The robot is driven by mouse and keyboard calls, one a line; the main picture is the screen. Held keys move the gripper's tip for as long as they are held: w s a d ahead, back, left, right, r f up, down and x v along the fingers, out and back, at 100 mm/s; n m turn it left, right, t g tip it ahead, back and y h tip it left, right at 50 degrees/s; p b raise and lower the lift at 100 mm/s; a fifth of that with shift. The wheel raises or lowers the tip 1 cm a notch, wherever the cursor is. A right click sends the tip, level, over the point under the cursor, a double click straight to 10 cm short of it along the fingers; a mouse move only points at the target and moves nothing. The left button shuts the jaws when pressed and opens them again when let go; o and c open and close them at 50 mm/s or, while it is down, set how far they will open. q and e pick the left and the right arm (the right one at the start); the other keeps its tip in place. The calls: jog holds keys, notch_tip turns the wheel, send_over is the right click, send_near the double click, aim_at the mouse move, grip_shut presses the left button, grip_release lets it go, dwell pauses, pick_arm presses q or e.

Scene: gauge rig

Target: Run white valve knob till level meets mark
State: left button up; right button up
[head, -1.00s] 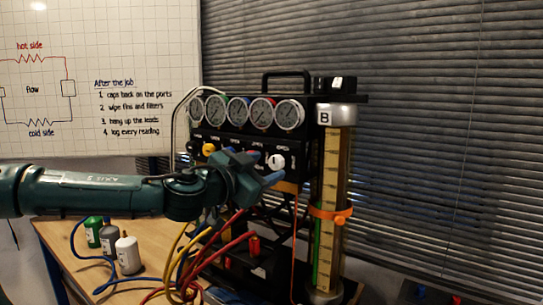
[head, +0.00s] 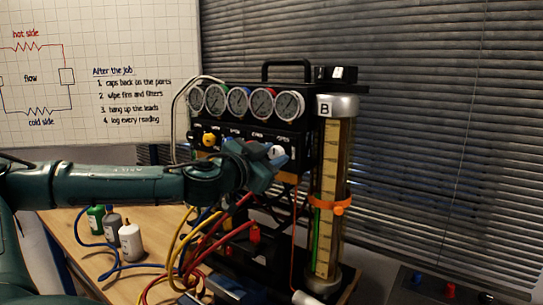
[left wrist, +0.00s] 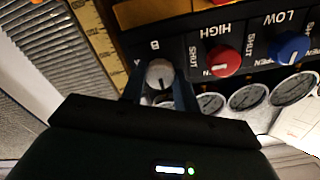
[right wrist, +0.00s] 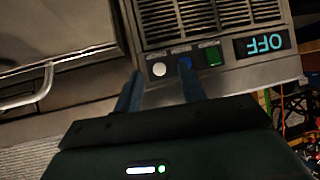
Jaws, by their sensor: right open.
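The white valve knob (head: 276,152) is on the right of the black panel, beside the column marked B. In the left wrist view the white knob (left wrist: 160,73) lies between the fingertips of my left gripper (left wrist: 159,82); whether they press on it is unclear. In the head view my left gripper (head: 266,165) partly covers the knob. The clear level column (head: 330,240) has a scale and an orange collar (head: 330,206). A narrow green strip (head: 315,235) shows below the collar; its exact top is hard to read. My right gripper (right wrist: 160,88) is open and empty.
Red (left wrist: 223,61) and blue (left wrist: 289,47) knobs sit beside the white one. Several round gauges (head: 287,104) line the panel top. Hoses and bottles (head: 130,242) are on the wooden table. The right wrist view shows a grey box with an OFF display (right wrist: 265,43).

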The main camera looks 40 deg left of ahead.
pick_arm(q)
jog(key=c, duration=0.4)
jog(key=shift+m, duration=0.3)
jog(key=m, duration=0.2)
jog(key=shift+m, duration=0.4)
jog(key=m, duration=1.3)
jog(key=shift+p, duration=0.4)
jog(key=shift+f+m, duration=0.1)
jog(key=shift+m, duration=0.6)
pick_arm(e)
jog(key=shift+d+r, duration=0.1)
jog(key=shift+d, duration=0.15)
jog(key=shift+s, duration=0.1)
